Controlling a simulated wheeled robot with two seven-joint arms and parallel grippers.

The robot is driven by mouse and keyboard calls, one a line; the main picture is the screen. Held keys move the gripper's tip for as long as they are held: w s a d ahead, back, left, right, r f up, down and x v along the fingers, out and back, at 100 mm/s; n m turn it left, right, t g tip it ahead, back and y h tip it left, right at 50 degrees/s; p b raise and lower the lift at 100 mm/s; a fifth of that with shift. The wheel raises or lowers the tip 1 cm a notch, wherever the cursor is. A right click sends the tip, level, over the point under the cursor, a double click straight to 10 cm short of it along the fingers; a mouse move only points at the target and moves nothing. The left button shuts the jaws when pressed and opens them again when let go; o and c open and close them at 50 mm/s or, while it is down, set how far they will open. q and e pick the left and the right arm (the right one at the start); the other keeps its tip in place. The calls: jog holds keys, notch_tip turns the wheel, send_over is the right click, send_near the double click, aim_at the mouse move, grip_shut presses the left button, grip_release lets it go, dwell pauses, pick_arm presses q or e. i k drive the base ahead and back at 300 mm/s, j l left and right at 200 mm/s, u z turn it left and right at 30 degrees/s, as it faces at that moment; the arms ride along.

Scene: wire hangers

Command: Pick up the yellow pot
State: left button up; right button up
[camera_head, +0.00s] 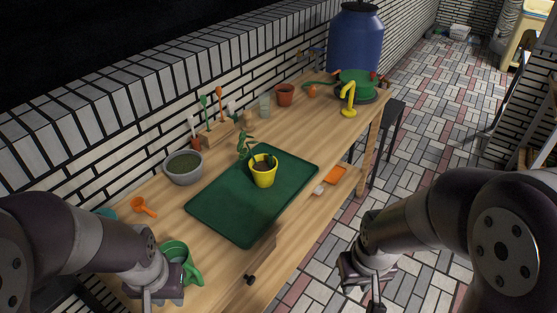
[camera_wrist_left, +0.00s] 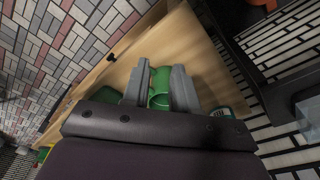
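The yellow pot (camera_head: 263,178) stands upright on the dark green mat (camera_head: 228,222), with dark soil and a small plant in it. My left gripper (camera_head: 148,298) is at the near left end of the table, well apart from the pot. In the left wrist view its two fingers (camera_wrist_left: 161,88) are spread, with a green watering can (camera_wrist_left: 160,100) showing beyond and between them. My right gripper (camera_head: 374,292) hangs over the floor, right of the table; its finger opening is unclear.
The green watering can (camera_head: 179,258) is close beside my left gripper. A grey bowl of soil (camera_head: 183,168) and an orange scoop (camera_head: 144,206) lie left of the mat. A tool rack (camera_head: 217,132) lines the wall. A yellow lamp-like object (camera_head: 349,98) stands at the far end.

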aim_at(263, 173)
jog(key=i+l+u, duration=0.1)
jog(key=i+l, duration=0.15)
jog(key=i+l+u, duration=0.1)
jog(key=l, duration=0.25)
jog(key=i+l, duration=0.3)
jog(key=i+l+u, duration=0.25)
jog(key=i+l, duration=0.15)
jog(key=l, duration=0.25)
jog(key=i+l+u, duration=0.1)
jog(key=l, duration=0.25)
jog(key=i+l+u, duration=0.1)
jog(key=i+l, duration=0.15)
jog(key=l, duration=0.15)
